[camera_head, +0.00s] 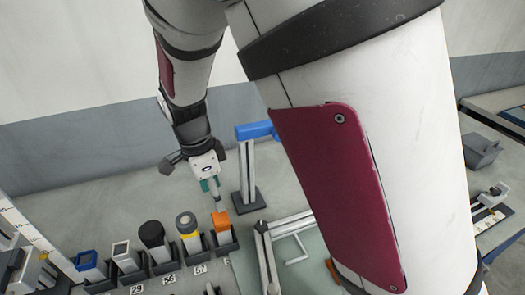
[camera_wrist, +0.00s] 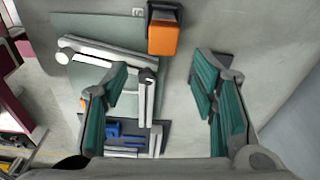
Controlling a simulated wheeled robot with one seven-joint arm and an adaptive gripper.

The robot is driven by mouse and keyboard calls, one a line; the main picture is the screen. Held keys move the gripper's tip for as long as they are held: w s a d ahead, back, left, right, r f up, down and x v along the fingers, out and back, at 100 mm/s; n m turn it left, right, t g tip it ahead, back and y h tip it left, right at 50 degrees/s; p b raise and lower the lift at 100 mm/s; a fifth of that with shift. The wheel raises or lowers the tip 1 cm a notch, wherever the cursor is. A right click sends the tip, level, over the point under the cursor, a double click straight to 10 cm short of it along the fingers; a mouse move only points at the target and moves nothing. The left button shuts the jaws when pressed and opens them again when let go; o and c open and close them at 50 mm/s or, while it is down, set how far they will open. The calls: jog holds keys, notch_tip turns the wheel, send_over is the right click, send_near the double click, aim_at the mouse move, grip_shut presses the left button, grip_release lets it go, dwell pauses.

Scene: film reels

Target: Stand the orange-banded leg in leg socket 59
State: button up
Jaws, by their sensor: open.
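An orange square-topped piece (camera_head: 221,221) stands in a dark holder at the right end of a row in the head view. In the wrist view it is the orange block (camera_wrist: 162,39) in a dark holder at top centre. It may be the orange-banded leg; no separate band can be made out. My gripper (camera_head: 213,192) hangs just above it in the head view. In the wrist view my gripper (camera_wrist: 160,72) has its teal fingers wide apart, nothing between them, with the orange block beyond the tips. No number 59 is readable, so I cannot pick out socket 59.
Holders left of the orange piece bear a yellow-banded round piece (camera_head: 187,223), a black one (camera_head: 153,236) and several others, with labels 29, 56 and 57. A grey post with a blue arm (camera_head: 254,130) stands close behind. A pale metal frame (camera_head: 264,250) lies right.

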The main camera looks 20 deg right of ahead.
jog(key=s+d+r+n+t, duration=0.2)
jog(key=s+d+r+n, duration=0.4)
jog(key=s+r+n, duration=0.2)
jog(key=s+d+r+n+t+y, duration=0.1)
jog(key=s+d+r+n+t, duration=0.2)
jog(key=s+d+r+n, duration=0.4)
jog(key=s+r+n, duration=0.2)
jog(key=s+r, duration=0.1)
jog(key=r, duration=0.1)
jog(key=shift+s+d+r+t, duration=0.15)
jog(key=shift+r+t, duration=0.05)
jog(key=shift+t, duration=0.1)
dwell(0.4)
